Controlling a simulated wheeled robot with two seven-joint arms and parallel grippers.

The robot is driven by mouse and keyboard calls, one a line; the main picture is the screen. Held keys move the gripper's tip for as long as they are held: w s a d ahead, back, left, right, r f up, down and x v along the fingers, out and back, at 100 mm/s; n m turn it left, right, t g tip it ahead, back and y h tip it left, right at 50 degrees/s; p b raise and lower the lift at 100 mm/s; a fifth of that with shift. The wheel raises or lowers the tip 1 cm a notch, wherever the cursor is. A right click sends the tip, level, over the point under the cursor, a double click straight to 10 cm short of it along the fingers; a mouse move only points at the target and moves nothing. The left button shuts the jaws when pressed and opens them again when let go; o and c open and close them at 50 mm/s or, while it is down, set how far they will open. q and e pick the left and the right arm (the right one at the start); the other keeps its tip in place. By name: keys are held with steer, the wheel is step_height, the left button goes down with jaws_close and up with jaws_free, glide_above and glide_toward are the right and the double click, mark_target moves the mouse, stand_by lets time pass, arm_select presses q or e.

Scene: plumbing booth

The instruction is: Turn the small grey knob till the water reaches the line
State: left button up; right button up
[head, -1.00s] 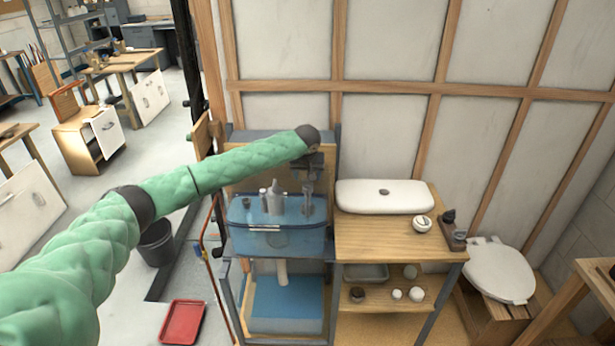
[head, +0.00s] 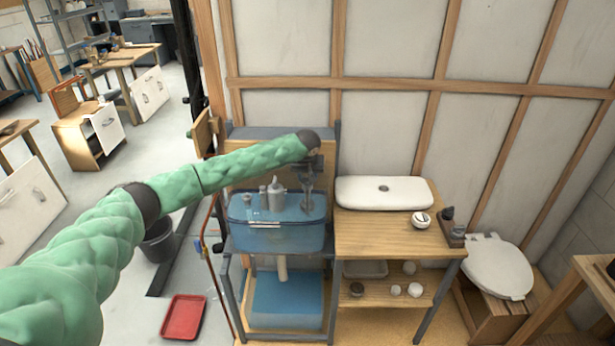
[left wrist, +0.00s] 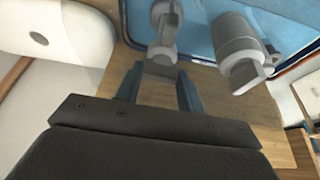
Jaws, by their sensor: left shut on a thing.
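A clear blue water tank (head: 262,239) stands on the grey frame, with grey fittings (head: 274,195) rising from inside it. My left gripper (head: 308,186) points down over the tank's right rear part. In the left wrist view its two fingers (left wrist: 160,88) are closed around the small grey knob (left wrist: 160,70), below a rounded grey fitting (left wrist: 165,28). A second grey fitting (left wrist: 240,55) is beside it. The tank's blue wall (left wrist: 205,28) is at the top. The water surface and the line are too small to tell apart. My right gripper is out of view.
A white tank lid (head: 384,193) lies on the wooden counter (head: 385,236) to the right, near a small white round part (head: 420,220). A blue basin (head: 287,301) stands below the tank. A red tray (head: 183,317) is on the floor.

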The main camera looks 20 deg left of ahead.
arm_select(q)
steer(key=shift+d+r, duration=0.1)
steer(key=n+y+p, duration=0.1)
steer(key=n, duration=0.2)
steer(key=shift+d+p, duration=0.1)
steer(key=shift+p, duration=0.3)
steer(key=shift+w+n+g, duration=0.1)
steer(key=shift+n+g, duration=0.2)
steer(key=shift+n, duration=0.2)
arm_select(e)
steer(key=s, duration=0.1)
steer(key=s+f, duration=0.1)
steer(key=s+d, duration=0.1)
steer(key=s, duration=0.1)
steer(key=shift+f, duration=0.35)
arm_select(q)
steer(key=o, duration=1)
steer(key=shift+y, duration=0.3)
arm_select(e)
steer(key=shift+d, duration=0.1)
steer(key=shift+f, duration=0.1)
